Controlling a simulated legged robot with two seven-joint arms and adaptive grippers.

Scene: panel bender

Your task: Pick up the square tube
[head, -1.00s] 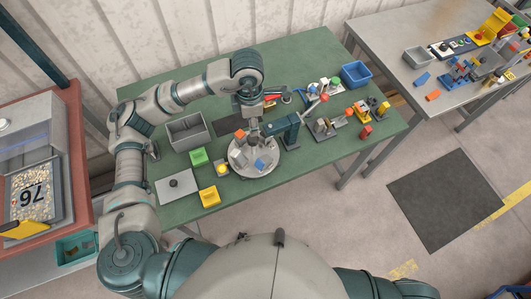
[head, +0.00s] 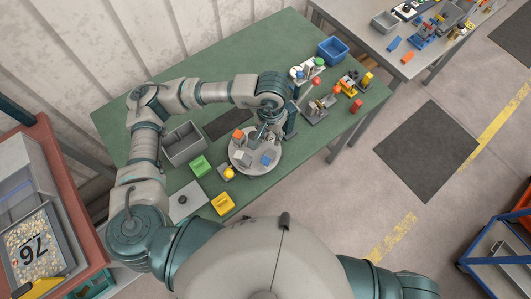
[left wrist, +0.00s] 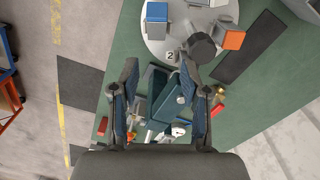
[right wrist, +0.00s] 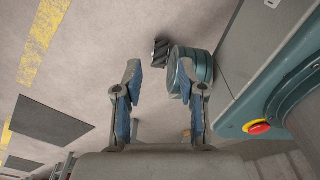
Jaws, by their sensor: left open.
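I cannot pick out a square tube for certain. A round grey turntable (head: 240,163) on the green table carries a blue block (head: 267,160), an orange block (head: 238,134) and pale grey pieces. The left wrist view shows the blue block (left wrist: 157,12), the orange block (left wrist: 234,40) and a dark round knob (left wrist: 201,47). My left gripper (head: 266,131) is above the turntable's far side. Its fingers (left wrist: 160,72) are open with nothing gripped; a teal machine post (left wrist: 178,85) shows below, between them. My right gripper (right wrist: 160,75) is open and empty over the floor.
Fixtures (head: 318,107) and a blue bin (head: 333,50) stand to the right. A dark mat (head: 228,123) lies behind the turntable.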

